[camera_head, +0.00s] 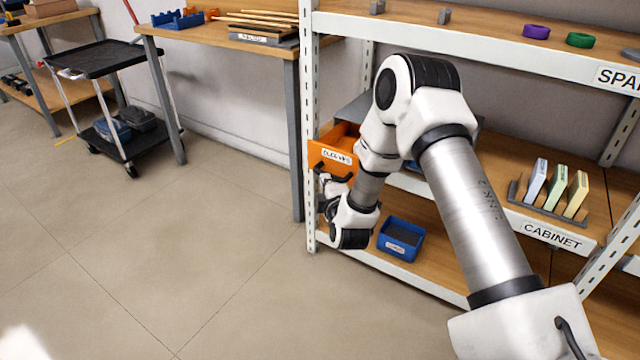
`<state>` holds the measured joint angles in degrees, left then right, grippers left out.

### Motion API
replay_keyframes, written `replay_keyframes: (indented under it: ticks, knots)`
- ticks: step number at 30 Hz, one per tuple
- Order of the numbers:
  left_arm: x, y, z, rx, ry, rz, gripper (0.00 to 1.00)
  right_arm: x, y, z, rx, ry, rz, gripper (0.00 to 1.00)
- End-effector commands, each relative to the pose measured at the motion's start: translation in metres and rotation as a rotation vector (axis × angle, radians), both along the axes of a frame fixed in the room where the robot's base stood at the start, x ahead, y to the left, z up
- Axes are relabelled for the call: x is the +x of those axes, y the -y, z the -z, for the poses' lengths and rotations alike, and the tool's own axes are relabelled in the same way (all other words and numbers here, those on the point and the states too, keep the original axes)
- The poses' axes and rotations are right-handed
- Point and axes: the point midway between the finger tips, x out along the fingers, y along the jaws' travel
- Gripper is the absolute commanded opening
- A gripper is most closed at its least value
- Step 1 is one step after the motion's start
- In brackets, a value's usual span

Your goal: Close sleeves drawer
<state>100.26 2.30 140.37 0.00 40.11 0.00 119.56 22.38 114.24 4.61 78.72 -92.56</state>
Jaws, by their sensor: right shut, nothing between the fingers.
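The sleeves drawer (324,152) is an orange drawer with a white label, on the middle level of the shelf unit at its left end. It sticks out past the front of the grey housing (354,107) behind it, so it stands at least partly open. My right gripper (328,182) is at the drawer's front, just below the label, next to the dark handle (343,178). It is small and partly hidden by my wrist, and its fingers are shut with nothing between them. I cannot tell whether it touches the drawer. My left gripper is not in view.
A white shelf post (309,60) stands close left of the drawer. A blue bin (400,238) sits on the lower shelf below. Upright boxes (556,190) stand on the middle shelf at right. A workbench (217,35) and black cart (105,60) are at left. The floor in front is clear.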

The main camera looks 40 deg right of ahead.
Motion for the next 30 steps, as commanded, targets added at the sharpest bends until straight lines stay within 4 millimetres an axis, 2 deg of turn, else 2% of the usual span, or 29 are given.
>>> replay_keyframes:
  ticks: [1,6,15,21,30]
  knots:
    - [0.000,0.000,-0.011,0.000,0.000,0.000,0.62,0.003,0.011,-0.006,0.001,0.002,0.007,0.00]
    - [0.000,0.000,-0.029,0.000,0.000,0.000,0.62,0.018,0.048,-0.006,0.000,0.001,0.006,0.00]
    - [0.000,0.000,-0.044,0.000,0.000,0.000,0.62,0.044,0.108,-0.003,-0.001,0.002,0.003,0.00]
    - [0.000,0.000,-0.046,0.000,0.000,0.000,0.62,0.054,0.132,-0.001,-0.001,0.001,0.002,0.00]
    - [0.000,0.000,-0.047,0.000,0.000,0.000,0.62,0.059,0.142,-0.002,-0.001,0.003,0.004,0.00]
